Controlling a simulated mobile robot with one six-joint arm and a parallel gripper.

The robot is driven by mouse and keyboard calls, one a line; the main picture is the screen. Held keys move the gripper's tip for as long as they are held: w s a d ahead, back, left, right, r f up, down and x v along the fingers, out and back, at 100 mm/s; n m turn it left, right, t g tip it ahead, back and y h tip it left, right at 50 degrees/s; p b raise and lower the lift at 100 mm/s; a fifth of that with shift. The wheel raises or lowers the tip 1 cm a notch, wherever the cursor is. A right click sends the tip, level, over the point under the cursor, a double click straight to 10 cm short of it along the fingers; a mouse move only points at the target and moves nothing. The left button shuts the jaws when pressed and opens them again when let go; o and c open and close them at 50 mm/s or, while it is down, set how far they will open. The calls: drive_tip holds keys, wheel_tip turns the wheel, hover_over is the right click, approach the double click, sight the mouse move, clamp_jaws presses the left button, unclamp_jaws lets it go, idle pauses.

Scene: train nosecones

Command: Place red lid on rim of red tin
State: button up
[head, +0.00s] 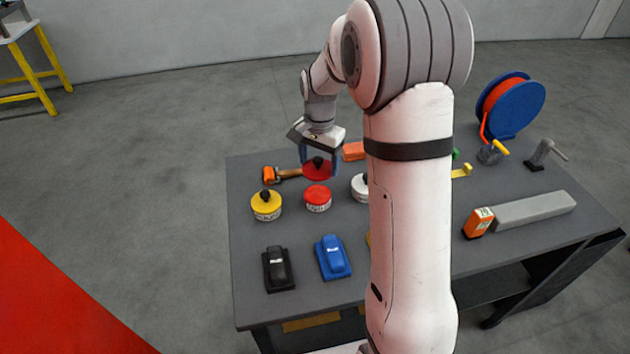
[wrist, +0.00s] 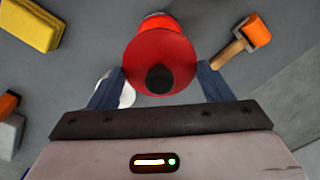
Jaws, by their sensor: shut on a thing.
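The red lid (head: 317,170) is a round disc with a black knob. In the head view my gripper (head: 320,160) is shut on it and holds it above the table, just behind the red tin. The red tin (head: 317,199) has a pale label and stands upright on the table. In the wrist view the red lid (wrist: 160,62) fills the space between the two blue fingers of my gripper (wrist: 160,85), knob towards the camera. Part of the red tin (wrist: 160,20) shows beyond the lid's upper edge; the rest is hidden by the lid.
A yellow tin with a black knob (head: 266,205) stands left of the red tin and a white tin (head: 360,187) stands right. A hammer with an orange head (head: 270,174) lies behind. My arm hides the table's middle.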

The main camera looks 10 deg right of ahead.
hover_over(318, 193)
wheel_tip(318, 193, down, 5)
drive_tip(key=shift+p, duration=0.35)
wheel_tip(318, 193, down, 4)
drive_tip(key=shift+r+p, duration=0.25)
drive_tip(key=shift+p, duration=0.1)
drive_tip(key=shift+s, duration=0.1)
drive_tip(key=shift+f+b, duration=0.25)
drive_tip(key=shift+b, duration=0.05)
drive_tip(key=o, duration=1)
drive_tip(key=shift+r, duration=0.15)
